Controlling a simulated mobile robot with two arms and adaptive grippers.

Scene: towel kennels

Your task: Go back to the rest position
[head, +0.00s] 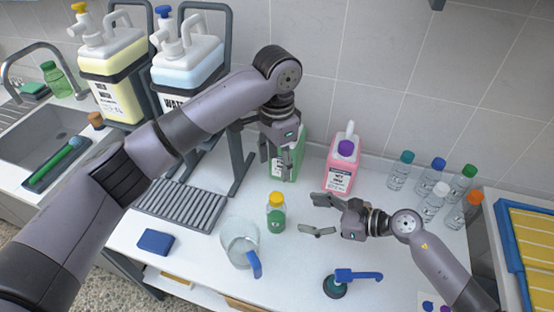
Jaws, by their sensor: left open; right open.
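My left arm reaches in from the left, over the counter. My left gripper (284,171) points down, open, in front of a green jug (296,160) that it partly hides. My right arm comes in from the lower right. My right gripper (316,216) is open and points left, with nothing visible between its fingers. It is right of a small yellow-capped bottle of green liquid (277,218) and in front of a pink jug (339,177); it appears apart from both.
A clear measuring jug (238,247) with a blue handle, a blue sponge (155,242) and a dark blue-handled tool (336,288) are on the counter. Several small capped bottles (433,202) stand right. Two large pump containers (108,83) stand left, near the sink (60,135).

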